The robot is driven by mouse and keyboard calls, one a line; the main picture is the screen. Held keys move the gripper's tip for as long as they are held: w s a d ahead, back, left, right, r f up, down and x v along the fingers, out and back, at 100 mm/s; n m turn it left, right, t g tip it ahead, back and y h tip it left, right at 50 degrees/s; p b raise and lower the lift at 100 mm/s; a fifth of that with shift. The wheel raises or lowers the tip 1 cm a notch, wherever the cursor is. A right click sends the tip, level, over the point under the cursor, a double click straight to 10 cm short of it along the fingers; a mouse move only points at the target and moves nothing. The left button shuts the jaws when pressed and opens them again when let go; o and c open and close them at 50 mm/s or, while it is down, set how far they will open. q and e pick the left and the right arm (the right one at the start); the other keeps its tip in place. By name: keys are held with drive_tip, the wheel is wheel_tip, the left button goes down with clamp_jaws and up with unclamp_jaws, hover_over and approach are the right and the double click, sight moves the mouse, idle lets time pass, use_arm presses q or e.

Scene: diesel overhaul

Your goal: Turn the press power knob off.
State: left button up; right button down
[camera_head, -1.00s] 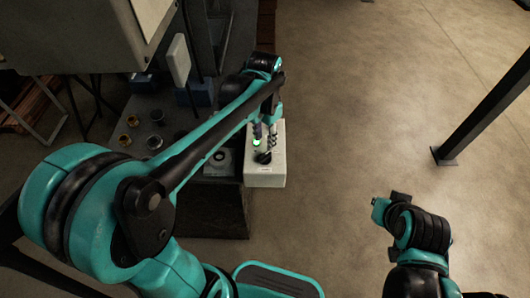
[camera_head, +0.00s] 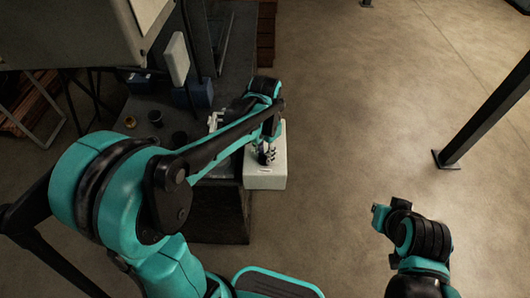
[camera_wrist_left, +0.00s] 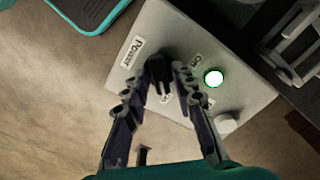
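The press power knob (camera_wrist_left: 160,74) is black and sits on a pale control box (camera_head: 265,176), beside a "Power" label. The box also fills the middle of the left wrist view (camera_wrist_left: 180,30). An "On" label (camera_wrist_left: 196,60) is on one side and another, partly hidden label (camera_wrist_left: 166,98) is below. A lit green-rimmed lamp (camera_wrist_left: 213,77) is right of the knob. My left gripper (camera_wrist_left: 160,82) is open, with its fingertips on either side of the knob; I cannot tell whether they touch it. My right gripper (camera_head: 380,212) is away from the box; its fingers are unclear.
A dark bench (camera_head: 218,215) carries the box at its right edge, with small cups (camera_head: 156,118) and blue blocks further back. A white knob or button (camera_wrist_left: 226,123) is near the lamp. A dark post (camera_head: 447,157) stands at the right. Floor between is clear.

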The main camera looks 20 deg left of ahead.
use_arm(q)
clamp_jaws()
drive_tip(key=shift+n, duration=0.5)
drive_tip(key=n+p, duration=0.1)
drive_tip(key=n, duration=0.1)
drive_tip(key=shift+n, duration=0.4)
drive_tip(key=n+p, duration=0.1)
drive_tip(key=n, duration=0.3)
drive_tip(key=shift+n, duration=0.3)
drive_tip(key=n+p, duration=0.1)
drive_tip(key=n, duration=0.3)
drive_tip(key=shift+n, duration=0.3)
drive_tip(key=n+p, duration=0.1)
drive_tip(key=n, duration=0.3)
drive_tip(key=shift+n, duration=0.4)
